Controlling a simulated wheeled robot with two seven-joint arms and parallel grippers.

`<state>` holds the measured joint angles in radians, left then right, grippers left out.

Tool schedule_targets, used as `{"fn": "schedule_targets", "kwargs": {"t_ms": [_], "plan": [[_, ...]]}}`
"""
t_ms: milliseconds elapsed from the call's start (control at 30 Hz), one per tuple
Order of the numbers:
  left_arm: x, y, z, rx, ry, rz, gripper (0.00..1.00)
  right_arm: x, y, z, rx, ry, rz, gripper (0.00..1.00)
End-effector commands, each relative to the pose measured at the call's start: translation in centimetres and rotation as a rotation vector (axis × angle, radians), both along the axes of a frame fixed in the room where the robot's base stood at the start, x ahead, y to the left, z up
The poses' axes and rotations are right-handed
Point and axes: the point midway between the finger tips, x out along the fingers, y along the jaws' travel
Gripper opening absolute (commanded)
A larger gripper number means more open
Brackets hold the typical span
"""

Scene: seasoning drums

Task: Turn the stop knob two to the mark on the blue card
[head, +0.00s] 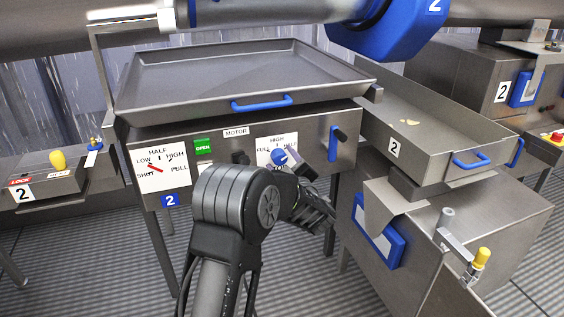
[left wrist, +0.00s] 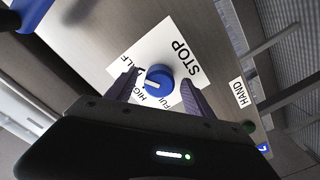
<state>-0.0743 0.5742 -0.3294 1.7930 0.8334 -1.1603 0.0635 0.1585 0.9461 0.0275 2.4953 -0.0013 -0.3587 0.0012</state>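The blue stop knob (head: 279,156) sits on a white dial plate on the machine's front panel. In the left wrist view the knob (left wrist: 158,78) shows a short white pointer line, near the HIGH side of the plate (left wrist: 190,58); its exact setting is hard to read. My left gripper (head: 291,161) is at this dial. In the left wrist view the left gripper (left wrist: 158,84) is open, one finger on each side of the knob, with visible gaps. A blue-framed card (head: 379,238) hangs on the machine at right; its print is unreadable. My right gripper is out of view.
Left on the same panel are another dial plate (head: 159,171) with a red pointer, a green OPEN sign (head: 203,146) and a blue 2 plate (head: 170,201). A blue-handled lever (head: 333,143) is right of the knob. A wide tray (head: 240,75) overhangs the panel.

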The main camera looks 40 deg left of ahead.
Motion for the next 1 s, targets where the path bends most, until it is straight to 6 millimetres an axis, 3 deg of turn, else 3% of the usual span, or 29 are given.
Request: {"fn": "schedule_targets", "kwargs": {"t_ms": [267,733,1000], "plan": [[-0.1,-0.2,0.1,0.000,-0.001,0.001,0.61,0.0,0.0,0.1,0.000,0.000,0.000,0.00],[-3.8,-5.6,0.1,-0.001,0.000,-0.002,0.61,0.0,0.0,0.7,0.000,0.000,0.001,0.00],[-4.5,-6.4,0.0,-0.001,-0.001,0.000,0.61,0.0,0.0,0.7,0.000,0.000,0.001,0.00]]}}
